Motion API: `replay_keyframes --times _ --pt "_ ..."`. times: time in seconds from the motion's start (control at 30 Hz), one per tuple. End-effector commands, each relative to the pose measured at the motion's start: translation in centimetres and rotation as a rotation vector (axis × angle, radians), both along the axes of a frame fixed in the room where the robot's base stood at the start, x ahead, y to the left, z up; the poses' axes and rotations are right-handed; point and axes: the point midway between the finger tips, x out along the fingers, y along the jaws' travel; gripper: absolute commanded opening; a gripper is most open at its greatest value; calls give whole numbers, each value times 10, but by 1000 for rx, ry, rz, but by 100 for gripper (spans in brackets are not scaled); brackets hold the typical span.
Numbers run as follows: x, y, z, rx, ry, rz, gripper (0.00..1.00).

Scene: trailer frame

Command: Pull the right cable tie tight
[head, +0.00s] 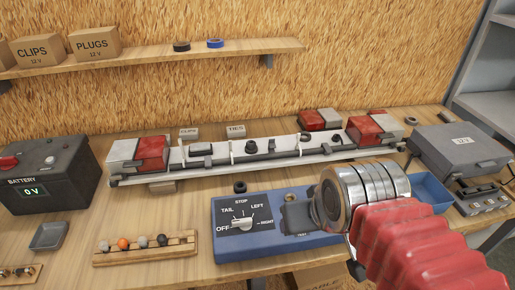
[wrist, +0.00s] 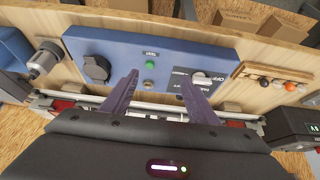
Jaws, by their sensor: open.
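The trailer light bar (head: 220,160) lies along the back of the bench, with red and clear lamps at its ends. A dark cable runs along it. Small dark fittings and thin bands sit on the cable; a band right of the middle (head: 300,146) may be the right cable tie, but it is too small to tell if it is tight. My gripper (wrist: 163,90) is open and empty in the wrist view, its two purple-grey fingers apart above the blue switch panel. In the head view my gripper (head: 297,216) is a dark block over that panel, fingertips unclear.
The blue switch panel (head: 270,243) carries a rotary knob (head: 240,223). A battery box (head: 45,170) stands left and a grey case (head: 458,150) right. A wooden rack of bulbs (head: 145,251) lies front left.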

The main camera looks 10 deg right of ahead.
Motion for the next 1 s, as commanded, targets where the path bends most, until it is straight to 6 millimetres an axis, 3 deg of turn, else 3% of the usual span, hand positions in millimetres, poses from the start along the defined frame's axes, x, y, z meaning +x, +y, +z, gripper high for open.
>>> replay_keyframes --times 0.17,0.37,0.67,1.0 --pt "5 -6 -14 1 53 -21 41" --pt "32 -17 -13 7 101 -57 27" --pt "91 -37 5 19 141 -96 27" --pt "171 -65 27 27 162 -109 27"
